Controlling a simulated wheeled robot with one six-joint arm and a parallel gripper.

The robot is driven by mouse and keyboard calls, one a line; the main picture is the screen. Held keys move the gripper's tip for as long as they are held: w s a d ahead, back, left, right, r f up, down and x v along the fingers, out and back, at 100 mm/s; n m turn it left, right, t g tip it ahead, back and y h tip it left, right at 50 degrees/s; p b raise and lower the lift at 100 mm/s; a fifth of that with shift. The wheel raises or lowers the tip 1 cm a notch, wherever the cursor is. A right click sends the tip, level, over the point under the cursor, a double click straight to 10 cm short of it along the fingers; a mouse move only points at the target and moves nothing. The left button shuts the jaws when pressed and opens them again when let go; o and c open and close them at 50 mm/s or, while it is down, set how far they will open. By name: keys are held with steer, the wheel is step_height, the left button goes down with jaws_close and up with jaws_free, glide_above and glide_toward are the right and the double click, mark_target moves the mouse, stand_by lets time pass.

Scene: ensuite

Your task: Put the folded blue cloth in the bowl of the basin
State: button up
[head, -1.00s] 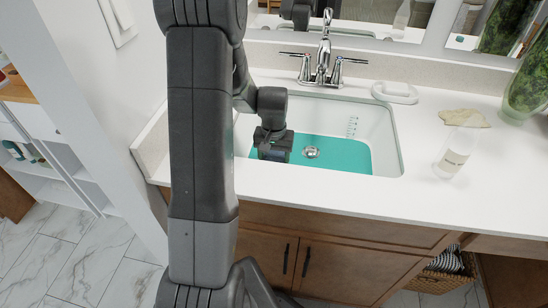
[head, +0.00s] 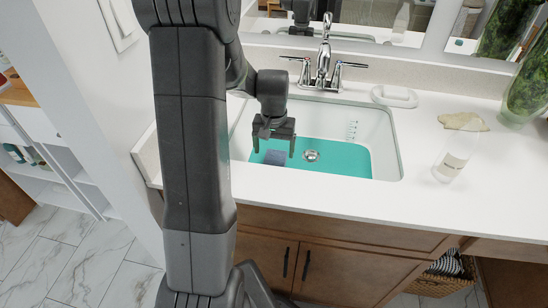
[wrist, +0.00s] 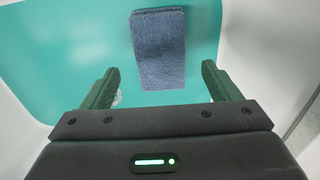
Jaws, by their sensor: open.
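The folded blue cloth (head: 275,157) lies on the teal floor of the basin's bowl (head: 345,160), left of the drain. It also shows in the wrist view (wrist: 159,50), flat and apart from the fingers. My gripper (head: 273,153) is open and empty above the cloth, inside the bowl. In the wrist view the two fingers of my gripper (wrist: 160,85) are spread wide, with the near end of the cloth in line with the gap between them.
A chrome faucet (head: 322,65) stands behind the bowl. A white soap dish (head: 394,96), a clear bottle (head: 452,160), a beige cloth-like piece (head: 463,121) and a green vase (head: 528,90) stand on the white counter (head: 430,200) to the right. A mirror is behind.

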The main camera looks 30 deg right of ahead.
mark_target(274, 162)
step_height(274, 162, up, 6)
